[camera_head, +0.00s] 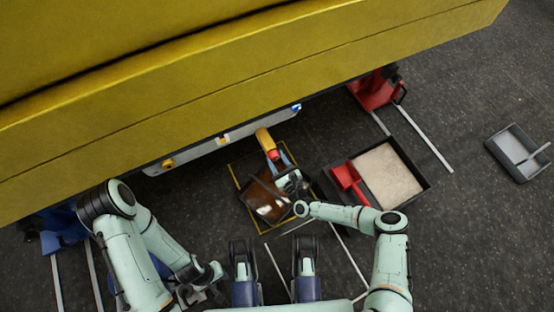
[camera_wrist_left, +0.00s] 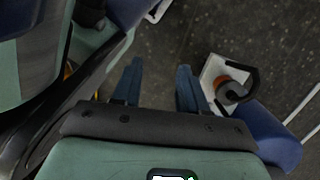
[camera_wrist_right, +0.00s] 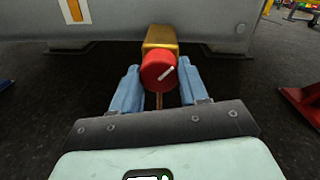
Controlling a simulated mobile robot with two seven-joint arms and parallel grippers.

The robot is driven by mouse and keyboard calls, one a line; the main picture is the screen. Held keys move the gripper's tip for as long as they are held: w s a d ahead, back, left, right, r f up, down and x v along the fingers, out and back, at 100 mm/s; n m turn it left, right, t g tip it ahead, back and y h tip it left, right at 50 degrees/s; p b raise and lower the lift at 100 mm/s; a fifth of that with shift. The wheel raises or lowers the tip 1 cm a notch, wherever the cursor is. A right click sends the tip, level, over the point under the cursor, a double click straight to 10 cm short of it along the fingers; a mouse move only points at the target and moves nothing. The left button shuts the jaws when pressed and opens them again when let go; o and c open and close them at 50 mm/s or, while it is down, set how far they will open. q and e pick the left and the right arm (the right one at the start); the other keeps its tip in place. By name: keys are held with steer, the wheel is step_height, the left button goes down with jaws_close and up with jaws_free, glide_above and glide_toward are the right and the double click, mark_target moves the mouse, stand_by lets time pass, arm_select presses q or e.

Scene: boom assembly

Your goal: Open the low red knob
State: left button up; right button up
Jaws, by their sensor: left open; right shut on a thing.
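The red knob (camera_wrist_right: 158,72) sits at the front of a yellow valve body (camera_wrist_right: 160,37) low on the machine's side. Its white mark is tilted, rising to the right. My right gripper (camera_wrist_right: 155,85) has its fingers on both sides of the knob and is shut on it. In the head view the knob (camera_head: 273,154) shows beside my right gripper (camera_head: 281,160). A thin brown streak (camera_wrist_right: 158,99) shows below the knob. My left gripper (camera_wrist_left: 157,82) is open and empty, low at the left near my base.
A dark tray (camera_head: 249,208) with brown liquid lies below the valve within yellow floor lines. A box of pale granules (camera_head: 390,176) with a red scoop (camera_head: 348,179) is to the right. A red jack (camera_head: 376,90) and a grey tray (camera_head: 518,153) are farther right. The yellow boom (camera_head: 230,75) hangs above.

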steer(key=shift+w+a+r, duration=0.1)
steer(key=shift+r, duration=0.05)
steer(key=o, duration=1.1)
steer(key=shift+c, duration=0.2)
steer(key=shift+s+d, duration=0.25)
steer(key=shift+s, duration=0.15)
arm_select(q)
steer(key=shift+t, duration=0.9)
steer(key=w, duration=0.1)
steer(key=w+r+p, duration=0.1)
steer(key=w, duration=0.1)
steer(key=w+r+p, duration=0.1)
steer(key=w, duration=0.1)
steer(key=shift+d+r, duration=0.25)
steer(key=shift+d, duration=0.05)
arm_select(e)
steer(key=v, duration=1.2)
steer(key=shift+s, duration=0.3)
arm_select(q)
steer(key=shift+s, duration=0.1)
